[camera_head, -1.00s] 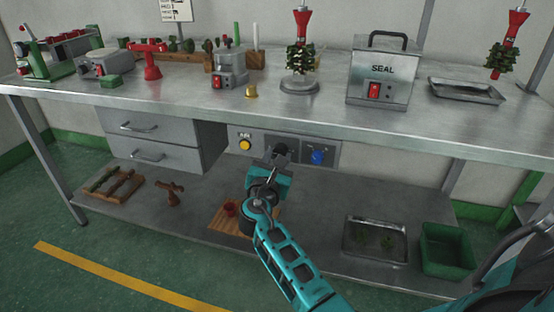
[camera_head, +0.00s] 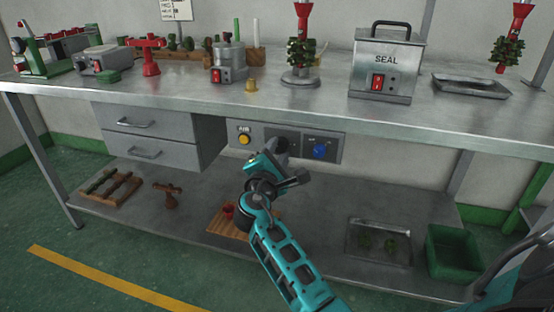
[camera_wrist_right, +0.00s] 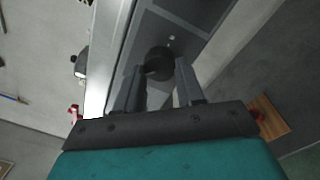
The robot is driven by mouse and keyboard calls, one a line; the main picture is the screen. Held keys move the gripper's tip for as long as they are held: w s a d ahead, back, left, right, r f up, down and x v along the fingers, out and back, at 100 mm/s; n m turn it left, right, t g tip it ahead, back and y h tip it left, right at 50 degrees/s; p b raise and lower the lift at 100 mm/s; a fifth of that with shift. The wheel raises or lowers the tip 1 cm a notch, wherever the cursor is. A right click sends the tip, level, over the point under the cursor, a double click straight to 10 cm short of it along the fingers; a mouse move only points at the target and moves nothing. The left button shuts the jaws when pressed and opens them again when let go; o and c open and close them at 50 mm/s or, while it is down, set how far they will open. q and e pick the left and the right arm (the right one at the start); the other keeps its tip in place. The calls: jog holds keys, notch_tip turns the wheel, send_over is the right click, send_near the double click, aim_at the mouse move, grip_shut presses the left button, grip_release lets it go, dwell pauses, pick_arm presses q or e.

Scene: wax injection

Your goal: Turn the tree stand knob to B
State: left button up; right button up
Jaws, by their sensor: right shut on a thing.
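A control panel (camera_head: 263,140) is set under the bench top. It carries a yellow button (camera_head: 244,140), a dark round knob (camera_wrist_right: 158,62) and a blue knob (camera_head: 320,151). My right gripper (camera_head: 281,149) is at the middle of the panel and hides most of the dark knob in the head view. In the right wrist view, the two fingers of my right gripper (camera_wrist_right: 160,78) stand on either side of the dark knob, shut on it. Its pointer and markings cannot be read. My left gripper is not in view.
On the bench stand a sealer box (camera_head: 384,68), a tree on a round stand (camera_head: 301,78) and a metal tray (camera_head: 470,86). Drawers (camera_head: 148,137) are left of the panel. The shelf below holds a wooden board (camera_head: 218,224), a tray (camera_head: 379,258) and a green bin (camera_head: 455,252).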

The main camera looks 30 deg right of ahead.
jog(key=m, duration=0.6)
jog(key=shift+m+h+b, duration=0.3)
jog(key=shift+m+b, duration=0.05)
jog(key=shift+m, duration=0.05)
jog(key=m, duration=0.3)
jog(key=shift+w+r+m+g, duration=0.1)
jog(key=shift+m+g, duration=0.2)
jog(key=shift+m, duration=0.1)
jog(key=m, duration=1.1)
jog(key=shift+r+m+g, duration=0.15)
jog(key=shift+m+g, duration=0.15)
jog(key=m, duration=0.6)
jog(key=shift+g, duration=0.3)
jog(key=shift+m, duration=0.3)
jog(key=o, duration=1)
jog(key=shift+o, duration=0.2)
